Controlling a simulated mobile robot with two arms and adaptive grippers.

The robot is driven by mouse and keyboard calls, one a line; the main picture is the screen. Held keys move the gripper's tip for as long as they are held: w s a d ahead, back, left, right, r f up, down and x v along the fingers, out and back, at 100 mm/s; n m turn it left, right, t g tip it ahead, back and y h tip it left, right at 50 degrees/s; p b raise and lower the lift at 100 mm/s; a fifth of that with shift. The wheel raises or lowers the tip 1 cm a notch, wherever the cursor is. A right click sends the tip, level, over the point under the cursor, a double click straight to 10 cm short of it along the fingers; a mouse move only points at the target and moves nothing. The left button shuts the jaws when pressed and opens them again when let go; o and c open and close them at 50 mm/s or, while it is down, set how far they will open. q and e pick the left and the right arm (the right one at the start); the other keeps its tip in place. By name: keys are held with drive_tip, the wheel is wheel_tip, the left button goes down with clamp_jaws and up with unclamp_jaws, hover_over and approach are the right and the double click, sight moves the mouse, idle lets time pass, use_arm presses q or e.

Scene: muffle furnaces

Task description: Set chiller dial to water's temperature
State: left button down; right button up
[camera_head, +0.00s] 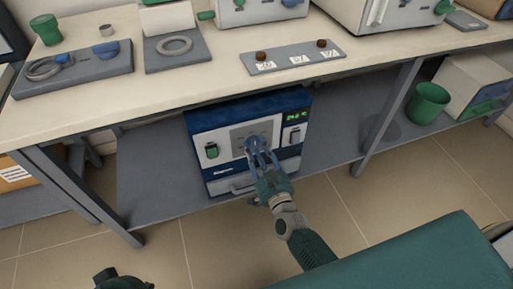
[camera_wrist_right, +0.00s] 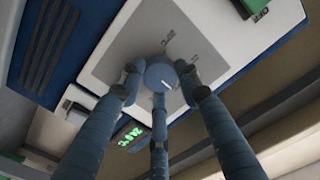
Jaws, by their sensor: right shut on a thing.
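The chiller (camera_head: 205,135) is a blue and white box on the lower shelf under the bench. Its round blue dial (camera_wrist_right: 160,74) sits on a grey panel (camera_wrist_right: 112,72) with printed marks around it, and a white pointer line shows on it. My right gripper (camera_head: 258,150) reaches the front of the chiller. In the wrist view its three fingers are closed around the dial. A green lit display (camera_head: 296,116) on the chiller seems to read 24.8 °C; it also shows in the wrist view (camera_wrist_right: 132,135). In the head view the fingers partly hide the dial.
A green switch (camera_head: 212,150) is at the chiller's left. A green bin (camera_head: 428,103) stands at the right on the shelf.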

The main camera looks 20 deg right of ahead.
drive_tip(key=o, duration=1)
drive_tip(key=shift+f, duration=0.1)
drive_tip(key=shift+o, duration=0.9)
drive_tip(key=s, duration=1.2)
drive_tip(key=shift+d, duration=0.15)
